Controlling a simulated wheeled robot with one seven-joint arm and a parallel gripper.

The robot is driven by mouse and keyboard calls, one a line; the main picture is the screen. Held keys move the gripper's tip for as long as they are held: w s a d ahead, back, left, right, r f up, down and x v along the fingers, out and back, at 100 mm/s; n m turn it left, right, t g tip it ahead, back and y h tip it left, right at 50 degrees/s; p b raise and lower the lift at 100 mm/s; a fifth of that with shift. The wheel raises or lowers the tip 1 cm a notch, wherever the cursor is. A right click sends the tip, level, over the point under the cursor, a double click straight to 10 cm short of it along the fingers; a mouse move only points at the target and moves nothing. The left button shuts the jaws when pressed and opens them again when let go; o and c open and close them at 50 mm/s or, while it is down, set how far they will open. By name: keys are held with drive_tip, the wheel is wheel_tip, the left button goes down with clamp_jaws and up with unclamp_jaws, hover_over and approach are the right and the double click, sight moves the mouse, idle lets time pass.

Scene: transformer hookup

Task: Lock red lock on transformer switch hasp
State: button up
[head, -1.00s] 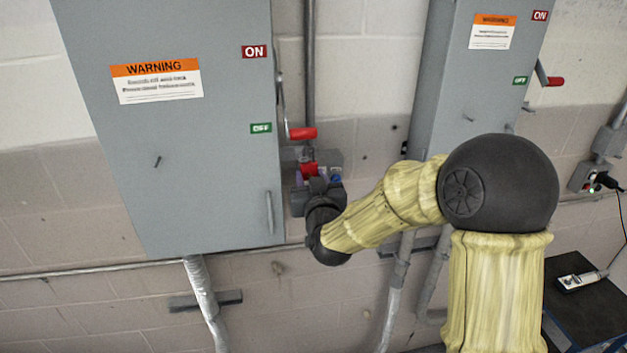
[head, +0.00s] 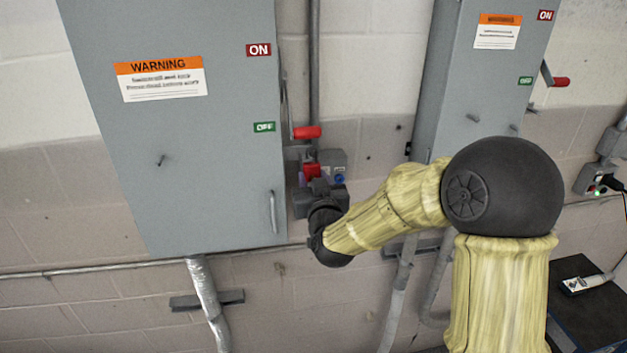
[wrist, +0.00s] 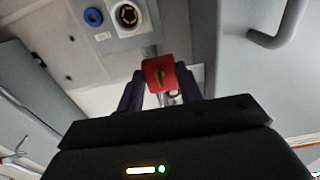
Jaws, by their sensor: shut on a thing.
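My gripper (wrist: 160,88) is shut on the red lock (wrist: 158,72), which sits between its two dark fingers in the wrist view. In the head view the red lock (head: 311,171) shows just above my gripper (head: 318,184), beside the right side of the large grey transformer switch box (head: 190,190). The box's red-handled lever (head: 307,132) is down near the green OFF label (head: 264,127), a little above the lock. The hasp cannot be made out clearly, and I cannot tell whether the lock's shackle touches it.
A grey box with a blue round fitting (head: 339,179) is right behind my gripper; the blue fitting (wrist: 93,17) also shows in the wrist view. A second grey switch box (head: 470,90) stands to the right. A dark table (head: 570,318) is at lower right.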

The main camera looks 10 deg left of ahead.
drive_tip(key=shift+f+b, duration=0.8)
drive_tip(key=shift+b, duration=0.05)
idle(0.6)
drive_tip(key=o, duration=1.2)
drive_tip(key=shift+c, duration=0.2)
drive_tip(key=shift+s, duration=0.1)
drive_tip(key=b+v, duration=0.2)
drive_tip(key=v, duration=0.2)
drive_tip(key=shift+s+d, duration=0.2)
drive_tip(key=shift+s, duration=0.2)
